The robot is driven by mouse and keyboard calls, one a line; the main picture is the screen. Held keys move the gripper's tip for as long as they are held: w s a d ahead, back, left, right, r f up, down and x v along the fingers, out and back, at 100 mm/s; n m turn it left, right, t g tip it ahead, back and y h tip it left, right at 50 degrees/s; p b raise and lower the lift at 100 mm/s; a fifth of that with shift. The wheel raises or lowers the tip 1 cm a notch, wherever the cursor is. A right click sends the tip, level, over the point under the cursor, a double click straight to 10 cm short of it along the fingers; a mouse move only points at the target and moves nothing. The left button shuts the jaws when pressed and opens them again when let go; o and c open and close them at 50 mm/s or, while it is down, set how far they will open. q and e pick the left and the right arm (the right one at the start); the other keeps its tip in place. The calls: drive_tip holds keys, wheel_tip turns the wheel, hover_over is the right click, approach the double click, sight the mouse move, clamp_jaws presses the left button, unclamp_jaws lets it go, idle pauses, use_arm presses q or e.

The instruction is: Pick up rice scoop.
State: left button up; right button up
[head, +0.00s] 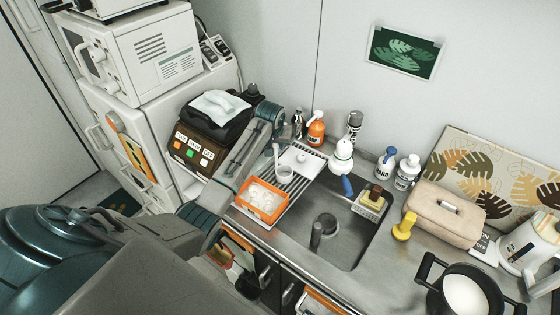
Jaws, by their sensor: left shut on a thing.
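My left arm reaches over the counter, and its gripper (277,141) is at the left end of the drying rack. It is shut on what looks like the rice scoop (277,154), a slim white thing just above or in a small white cup (284,173). I cannot tell whether the scoop touches the cup. The fingertips are small and partly hidden by my wrist. My right gripper is out of view.
The metal drying rack (281,199) holds an orange bin (262,201) with white items. The sink (344,238) is to the right, with bottles behind it. A dark boxy appliance (194,143) stands left of my forearm. A pot (430,285) is at the lower right.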

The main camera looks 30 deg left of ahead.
use_arm(q)
drive_tip(key=shift+r, duration=0.1)
drive_tip(key=shift+r+b, duration=0.3)
wheel_tip(320, 180, up, 8)
drive_tip(key=b, duration=0.3)
drive_tip(key=shift+r+b, duration=0.25)
drive_tip(key=shift+b, duration=0.1)
drive_tip(key=shift+r, duration=0.35)
